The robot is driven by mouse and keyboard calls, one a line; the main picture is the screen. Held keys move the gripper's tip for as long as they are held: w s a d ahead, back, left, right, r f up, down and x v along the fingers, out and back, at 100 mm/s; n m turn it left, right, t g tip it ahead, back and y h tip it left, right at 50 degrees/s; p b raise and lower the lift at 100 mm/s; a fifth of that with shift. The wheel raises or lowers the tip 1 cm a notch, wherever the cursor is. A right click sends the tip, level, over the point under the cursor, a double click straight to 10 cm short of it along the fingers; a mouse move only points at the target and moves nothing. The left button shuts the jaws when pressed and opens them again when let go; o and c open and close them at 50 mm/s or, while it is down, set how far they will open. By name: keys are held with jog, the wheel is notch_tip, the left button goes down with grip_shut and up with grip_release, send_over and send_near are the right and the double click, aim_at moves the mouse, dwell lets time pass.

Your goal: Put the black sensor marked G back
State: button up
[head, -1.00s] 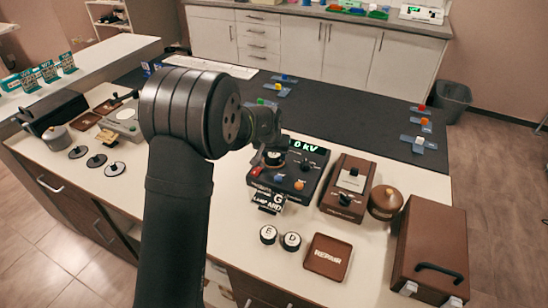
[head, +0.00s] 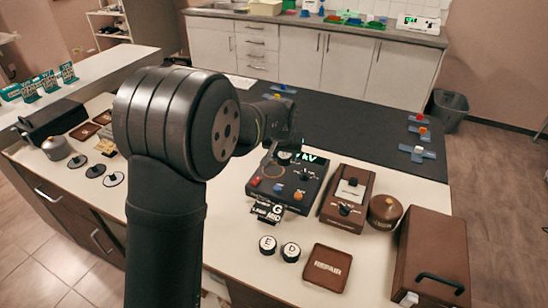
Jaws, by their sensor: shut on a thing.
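My gripper (head: 277,152) hangs over the back left part of the black box with the lit kV display (head: 274,178). It is shut on a small dark thing, whose marking I cannot read. A black block with a white letter G and further lettering (head: 270,211) is at the box's front edge; I cannot tell whether it is a sensor or a label. Two black round sensors, marked E (head: 267,244) and D (head: 291,252), lie on the pale bench top in front. My arm hides part of the bench to the left.
To the right are a brown instrument box (head: 348,199), a brown round pot (head: 384,211) and a brown case (head: 431,255). A brown REPAIR tray (head: 327,267) lies in front. The black mat (head: 360,130) behind has much free room.

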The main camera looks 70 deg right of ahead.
jog(key=s+a+r, duration=0.2)
jog(key=s+r, duration=0.2)
jog(key=s, duration=0.2)
jog(key=s+a+f, duration=0.1)
jog(key=a+f, duration=0.2)
jog(key=a, duration=0.8)
jog(key=s+a+f, duration=0.1)
jog(key=a+f, duration=0.1)
jog(key=a, duration=1)
jog(key=w+d+f, duration=0.1)
jog(key=w+f, duration=0.1)
jog(key=w, duration=0.1)
jog(key=w+d+f, duration=0.1)
jog(key=w+f, duration=0.1)
jog(key=w, duration=0.1)
jog(key=w+f, duration=0.2)
jog(key=w, duration=0.2)
jog(key=shift+w+d+f, duration=0.1)
jog(key=shift+d+f, duration=0.25)
jog(key=shift+d, duration=0.05)
jog(key=shift+f, duration=2)
jog(key=o, duration=0.7)
jog(key=shift+f, duration=0.2)
jog(key=shift+c, duration=0.2)
jog(key=o, duration=0.4)
jog(key=shift+o, duration=0.2)
jog(key=shift+r, duration=0.1)
